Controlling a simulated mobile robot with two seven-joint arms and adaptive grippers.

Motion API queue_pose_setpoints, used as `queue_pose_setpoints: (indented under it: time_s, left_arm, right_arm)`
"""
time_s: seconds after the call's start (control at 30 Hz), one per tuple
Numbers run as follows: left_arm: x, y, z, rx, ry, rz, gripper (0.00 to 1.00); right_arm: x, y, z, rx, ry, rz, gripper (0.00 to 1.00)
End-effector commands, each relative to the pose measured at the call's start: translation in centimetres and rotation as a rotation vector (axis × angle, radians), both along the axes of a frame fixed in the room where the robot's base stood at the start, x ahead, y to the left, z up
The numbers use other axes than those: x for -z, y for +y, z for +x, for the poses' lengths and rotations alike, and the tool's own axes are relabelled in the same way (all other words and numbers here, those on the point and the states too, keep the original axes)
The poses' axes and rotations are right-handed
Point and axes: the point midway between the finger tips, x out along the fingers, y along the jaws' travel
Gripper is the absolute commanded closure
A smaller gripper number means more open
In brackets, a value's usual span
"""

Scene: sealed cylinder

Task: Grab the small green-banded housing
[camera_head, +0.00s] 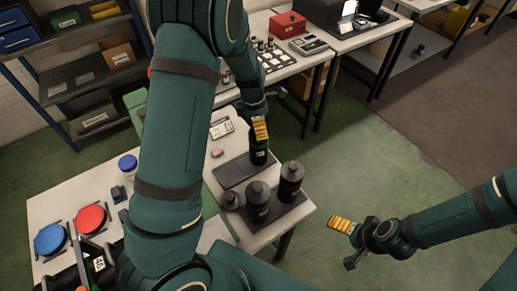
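A small dark cylindrical housing (259,157) with a pale label stands at the back end of the dark mat on the table. Its upper part looks greenish, but the band is hard to make out. My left gripper (260,131) is over its top, with a yellow-padded finger in front of it. Whether the fingers grip it is hidden. A short grey housing (230,200), a wider grey-topped one (257,200) and a taller one with a reddish band (290,181) stand nearer. My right gripper (347,244) is open and empty, out over the floor.
A dark flat mat (232,174) lies beside the housing. A blue-lidded jar (127,164), a blue disc (50,240) and a red disc (90,218) are on the left. A small pink piece (217,152) lies behind. Green floor (375,150) is clear at right.

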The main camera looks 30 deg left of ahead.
Motion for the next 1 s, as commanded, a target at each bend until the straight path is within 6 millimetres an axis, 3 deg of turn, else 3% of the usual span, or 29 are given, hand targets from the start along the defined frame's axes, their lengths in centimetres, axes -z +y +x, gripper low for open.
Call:
queue_pose_setpoints:
  time_s: [0.27,0.6,0.9,0.97,1.0]
  left_arm:
    - [2.1,-0.1,0.1,-0.001,0.000,0.000,0.00]
    - [6.5,0.0,0.2,0.000,0.001,0.000,0.00]
    - [6.9,-0.1,0.3,0.000,-0.001,0.000,0.00]
    - [6.9,-0.1,0.3,0.000,-0.001,0.000,0.18]
    - [6.9,-0.1,0.3,0.000,-0.001,0.000,0.32]
  right_arm:
    - [0.3,0.0,0.0,0.000,0.000,-0.001,0.00]
    - [0.7,0.0,0.0,0.000,0.000,-0.001,0.00]
    - [0.7,0.0,0.0,0.000,0.000,-0.002,0.00]
    - [0.7,0.0,0.0,0.000,0.000,-0.002,0.00]
    - [0.7,0.0,0.0,0.000,0.000,-0.002,0.00]
